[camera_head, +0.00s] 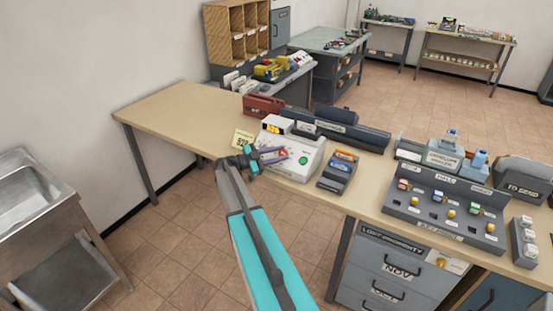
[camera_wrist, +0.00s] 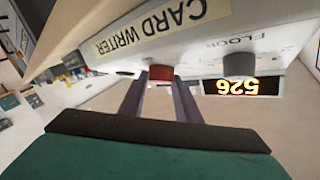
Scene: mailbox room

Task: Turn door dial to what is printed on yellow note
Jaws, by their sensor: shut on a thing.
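The white card writer (camera_head: 294,146) stands at the near edge of the long table. Its lit display (camera_wrist: 238,86) shows orange digits that look like 526, upside down in the wrist view. The yellow note (camera_head: 243,138) stands at its left with a printed number, too small to read surely. My gripper (camera_head: 280,153) reaches the machine's front. In the wrist view its two fingers stand either side of a red knob (camera_wrist: 161,73) and are shut on it. The knob's label is hidden. A grey knob (camera_wrist: 239,66) by the word FLOOR is apart from the fingers.
A green button (camera_head: 303,159) is right of the fingers. A small dark device (camera_head: 338,171) stands right of the card writer, and a red box (camera_head: 263,105) behind it. The table's left end (camera_head: 165,115) is clear. A metal sink (camera_head: 38,193) stands at the left.

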